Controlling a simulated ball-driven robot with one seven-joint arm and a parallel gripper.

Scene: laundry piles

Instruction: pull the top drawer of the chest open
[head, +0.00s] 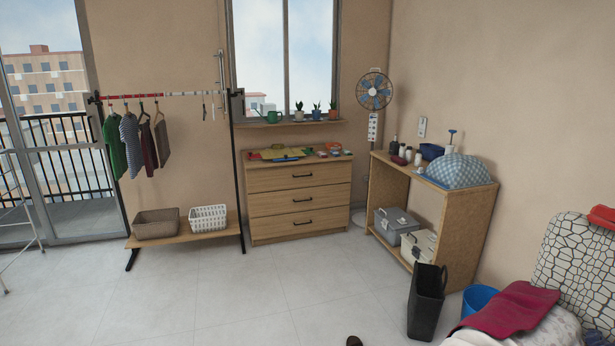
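The wooden chest (265,210) stands against the far wall under the window, in the middle of the head view. It has three drawers, each with a dark bar handle. The top drawer (270,179) looks shut, with its handle (301,175) at the middle of its front. The two lower drawers also look shut. Folded colourful cloths (281,154) and small items lie on the chest's top.
A clothes rack (240,190) with baskets stands left of the chest. An open wooden shelf unit (455,240) stands to the right, with a black bin (426,302) before it. The tiled floor (230,300) before the chest is clear.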

